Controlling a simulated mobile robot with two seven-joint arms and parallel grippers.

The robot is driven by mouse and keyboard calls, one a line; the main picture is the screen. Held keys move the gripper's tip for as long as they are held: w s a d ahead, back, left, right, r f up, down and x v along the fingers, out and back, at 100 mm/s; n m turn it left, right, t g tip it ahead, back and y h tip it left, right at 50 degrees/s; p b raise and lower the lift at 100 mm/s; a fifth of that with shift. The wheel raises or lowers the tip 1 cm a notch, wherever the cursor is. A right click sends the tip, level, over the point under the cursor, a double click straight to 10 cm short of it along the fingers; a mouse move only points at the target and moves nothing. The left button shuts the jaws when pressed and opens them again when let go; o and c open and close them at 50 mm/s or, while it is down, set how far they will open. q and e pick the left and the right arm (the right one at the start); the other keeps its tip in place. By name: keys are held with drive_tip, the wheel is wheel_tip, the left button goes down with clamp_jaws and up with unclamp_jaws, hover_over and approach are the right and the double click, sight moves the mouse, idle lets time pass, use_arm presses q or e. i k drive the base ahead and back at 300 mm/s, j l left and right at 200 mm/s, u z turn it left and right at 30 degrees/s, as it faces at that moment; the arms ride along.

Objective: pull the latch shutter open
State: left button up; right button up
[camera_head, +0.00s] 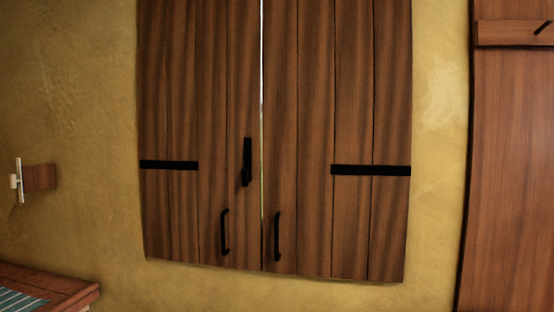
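A two-leaf wooden shutter of dark vertical planks is set in the wall in the middle of the head view. Its left leaf (180,110) and right leaf (315,110) meet at a thin bright gap. A black latch (247,162) stands upright on the left leaf beside the gap and does not visibly cross it. A black handle (225,232) is low on the left leaf, and another black handle (277,236) is low on the right leaf. Both leaves look closed or nearly so. Neither of my grippers shows in this view.
Black hinge straps (370,170) cross the leaves' outer sides. A yellow plaster wall (70,90) surrounds the shutter. A brown wooden door or panel (515,170) is at the right. A small wall fixture (38,177) is at the left, above a wooden furniture edge (75,292).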

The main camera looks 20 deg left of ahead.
sight(200, 64)
drive_tip(key=u, duration=1.2)
